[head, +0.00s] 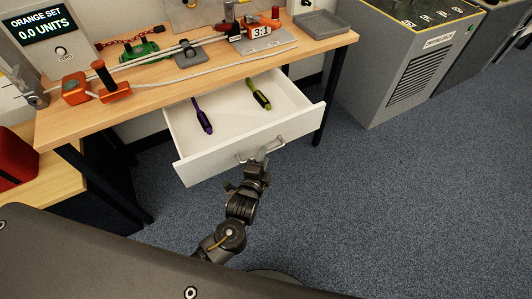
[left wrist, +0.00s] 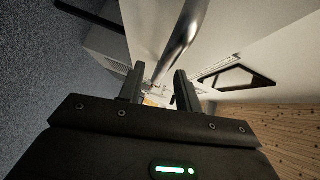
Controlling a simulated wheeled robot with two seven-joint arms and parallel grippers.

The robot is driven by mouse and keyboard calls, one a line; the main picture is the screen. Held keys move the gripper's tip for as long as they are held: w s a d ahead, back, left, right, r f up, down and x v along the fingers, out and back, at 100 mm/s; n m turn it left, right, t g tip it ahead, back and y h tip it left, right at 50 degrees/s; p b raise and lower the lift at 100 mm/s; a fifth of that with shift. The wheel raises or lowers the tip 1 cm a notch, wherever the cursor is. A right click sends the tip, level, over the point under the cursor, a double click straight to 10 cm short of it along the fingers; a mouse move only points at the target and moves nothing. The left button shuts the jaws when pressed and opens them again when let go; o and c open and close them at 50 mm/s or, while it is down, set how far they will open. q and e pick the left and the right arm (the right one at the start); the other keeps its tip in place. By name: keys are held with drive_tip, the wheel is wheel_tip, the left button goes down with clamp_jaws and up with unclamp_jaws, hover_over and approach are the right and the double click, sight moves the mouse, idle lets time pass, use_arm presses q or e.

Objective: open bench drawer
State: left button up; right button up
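The white bench drawer (head: 240,162) is pulled out from under the wooden bench. A purple tool (head: 202,115) and a green tool (head: 259,94) lie inside it. Its metal handle (head: 245,156) is on the drawer front. There is space on both sides of the bar, and no firm grip shows. My right gripper is not in view.
The bench top (head: 185,92) holds rope rigging, an orange clamp (head: 76,88), a grey tray (head: 320,24) and a display panel (head: 42,28). A grey cabinet (head: 413,70) stands at the right. Blue carpet (head: 390,200) is clear in front and to the right.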

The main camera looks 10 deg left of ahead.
use_arm(q)
drive_tip(key=s+r, duration=0.1)
drive_tip(key=s, duration=0.7)
drive_tip(key=shift+a, duration=0.3)
drive_tip(key=shift+r, duration=0.1)
drive_tip(key=s+a+f+n+g, duration=0.2)
drive_tip(key=s+f+n+g, duration=0.1)
drive_tip(key=f, duration=0.7)
drive_tip(key=s+a+f+n+g, duration=0.1)
drive_tip(key=s+f+n+g, duration=0.2)
drive_tip(key=f, duration=0.6)
drive_tip(key=s+a+f+n+g, duration=0.2)
drive_tip(key=s+f+n, duration=0.15)
drive_tip(key=f, duration=0.65)
drive_tip(key=s+a+f+n+g, duration=0.1)
drive_tip(key=s+a+f+g, duration=0.1)
drive_tip(key=s+f, duration=0.3)
drive_tip(key=s+a+f+n+g, duration=0.2)
drive_tip(key=s+a+f+g, duration=0.1)
drive_tip(key=s, duration=1)
drive_tip(key=s+a+f+n+g+y, duration=0.1)
drive_tip(key=s+a+f+n+g, duration=0.1)
drive_tip(key=s+a+f, duration=0.3)
drive_tip(key=s+f, duration=0.2)
drive_tip(key=s, duration=0.2)
drive_tip(key=shift+s+f, duration=0.15)
drive_tip(key=shift+s, duration=0.05)
